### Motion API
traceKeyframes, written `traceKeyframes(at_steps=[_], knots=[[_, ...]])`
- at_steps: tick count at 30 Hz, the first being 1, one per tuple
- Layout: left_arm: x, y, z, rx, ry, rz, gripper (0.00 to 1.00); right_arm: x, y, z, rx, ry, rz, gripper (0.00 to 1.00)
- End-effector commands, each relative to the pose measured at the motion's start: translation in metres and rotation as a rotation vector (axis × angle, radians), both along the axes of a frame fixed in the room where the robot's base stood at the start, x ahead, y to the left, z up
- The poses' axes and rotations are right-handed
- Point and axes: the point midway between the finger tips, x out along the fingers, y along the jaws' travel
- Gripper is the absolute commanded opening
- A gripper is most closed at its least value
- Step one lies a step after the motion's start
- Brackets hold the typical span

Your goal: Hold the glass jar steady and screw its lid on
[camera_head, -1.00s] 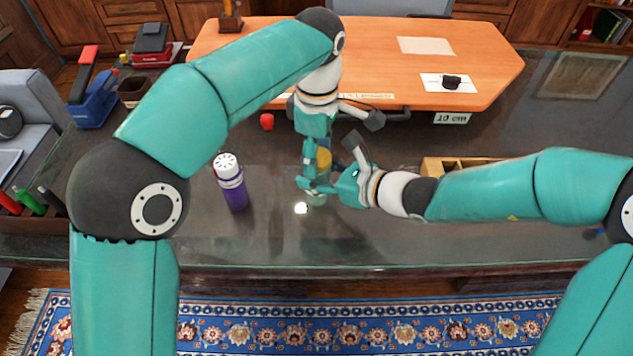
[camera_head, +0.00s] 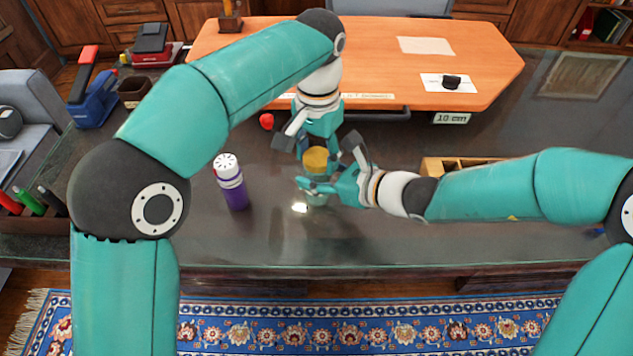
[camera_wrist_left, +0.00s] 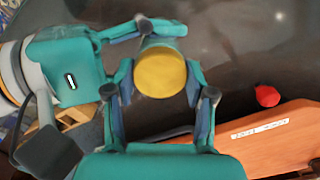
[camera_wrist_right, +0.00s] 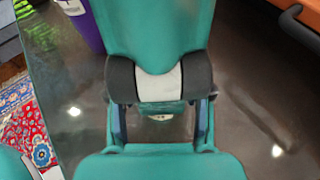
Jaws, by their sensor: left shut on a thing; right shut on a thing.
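The glass jar (camera_head: 317,199) stands upright on the dark glass-topped desk. Its yellow lid (camera_head: 315,159) is on top of it and shows as a round disc in the left wrist view (camera_wrist_left: 160,73). My left gripper (camera_wrist_left: 160,85) comes from above and is shut on the lid, a finger on each side. My right gripper (camera_head: 318,187) comes from the right and is shut on the jar below the lid. In the right wrist view my left gripper hides most of the jar. Whether the lid is threaded on cannot be told.
A purple bottle with a white cap (camera_head: 231,182) stands left of the jar. A small red object (camera_head: 267,121) lies behind it. A wooden tray (camera_head: 452,166) is behind my right arm. An orange board (camera_head: 330,60) fills the back. The desk front is clear.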

Motion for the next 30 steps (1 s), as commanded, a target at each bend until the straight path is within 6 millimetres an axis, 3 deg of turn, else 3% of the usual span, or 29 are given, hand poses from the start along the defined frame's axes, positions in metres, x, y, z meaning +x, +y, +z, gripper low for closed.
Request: traceKeyframes(at_steps=[9, 14, 15, 19, 30], knots=[[0.0009, 0.0000, -0.0005, 0.000, -0.003, -0.679, 0.12, -0.0010, 0.0007, -0.0003, 0.000, -0.001, 0.004, 0.00], [0.0011, 0.0001, -0.0004, 0.000, -0.003, -0.677, 0.12, -0.0011, 0.0006, -0.0004, -0.001, 0.000, 0.004, 0.00], [0.0011, 0.0001, -0.0004, 0.000, -0.003, -0.676, 0.61, -0.0011, 0.0006, -0.0004, -0.001, 0.000, 0.004, 0.00], [0.0008, 0.0002, -0.0004, 0.000, -0.003, -0.675, 0.82, -0.0010, 0.0005, -0.0004, -0.001, 0.000, 0.004, 0.00], [0.0004, -0.0003, 0.0016, -0.001, -0.002, -0.675, 0.83, -0.0005, 0.0000, -0.0003, -0.001, 0.001, 0.001, 0.00]])
